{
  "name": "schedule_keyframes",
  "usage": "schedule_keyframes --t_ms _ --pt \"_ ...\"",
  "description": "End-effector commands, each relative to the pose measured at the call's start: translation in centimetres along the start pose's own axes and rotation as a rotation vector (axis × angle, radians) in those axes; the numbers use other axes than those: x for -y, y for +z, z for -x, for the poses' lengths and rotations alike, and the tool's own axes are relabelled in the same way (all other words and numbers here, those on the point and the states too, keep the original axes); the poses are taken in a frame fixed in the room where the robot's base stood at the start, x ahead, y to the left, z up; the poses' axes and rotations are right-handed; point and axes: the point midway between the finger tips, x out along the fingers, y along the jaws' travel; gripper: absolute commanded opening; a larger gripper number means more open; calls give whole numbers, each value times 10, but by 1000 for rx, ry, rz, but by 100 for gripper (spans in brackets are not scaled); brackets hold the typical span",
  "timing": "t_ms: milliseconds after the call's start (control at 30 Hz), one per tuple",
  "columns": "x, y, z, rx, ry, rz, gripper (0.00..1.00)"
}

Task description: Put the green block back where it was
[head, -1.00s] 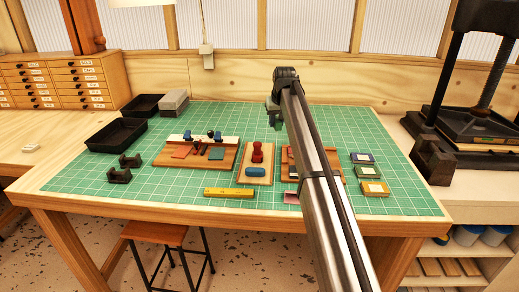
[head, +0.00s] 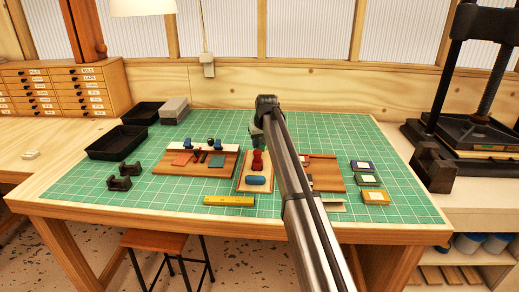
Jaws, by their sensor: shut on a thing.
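My gripper (head: 258,134) is above the mat behind the middle board, near the top of the red stamp. The middle board (head: 240,185) bears the red stamp (head: 257,162) and a blue rounded block (head: 256,180). My arm hides part of the right board (head: 326,174).
A yellow ruler-like bar (head: 229,201) lies at the front. Black trays (head: 118,143) and dark holders (head: 119,183) are at left. The mat's back (head: 335,128) is clear.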

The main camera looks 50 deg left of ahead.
Motion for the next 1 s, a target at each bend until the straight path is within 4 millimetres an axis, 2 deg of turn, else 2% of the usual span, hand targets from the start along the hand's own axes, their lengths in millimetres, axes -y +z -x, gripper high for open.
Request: schedule_keyframes --t_ms 233,633,667,900,1000 --pt "0 12 -26 1 0 0 5" --pt "0 12 -29 0 0 0 5" --pt "0 12 -29 0 0 0 31" --pt "0 12 -29 0 0 0 54" --pt "0 12 -29 1 0 0 55"
